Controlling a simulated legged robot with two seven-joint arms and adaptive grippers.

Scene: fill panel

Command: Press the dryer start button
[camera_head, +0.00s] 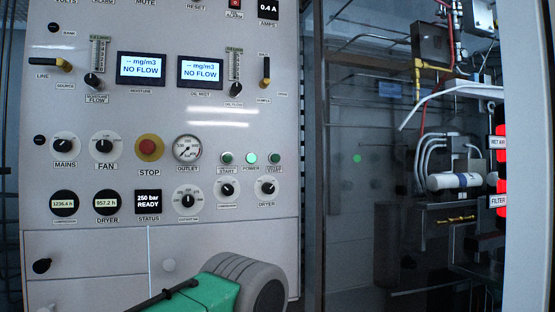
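The dryer start button (274,158) is a small dark-green round button on the light grey panel. It is the rightmost of a row of three, above a small label ending in START. The lit green POWER lamp (251,158) is just left of it, and another green start button (227,158) is at the row's left end. Nothing covers the three. A green and grey ribbed part of my arm (250,282) shows at the bottom, well below the button and apart from it in the picture. I see no gripper fingers, so neither gripper's opening shows.
The red STOP button (149,147) on a yellow ring and the OUTLET gauge (188,148) are left of the row. The DRYER knob (268,187) is just below it. A dark glass-like pane (360,220) and pipework (455,180) are to the right.

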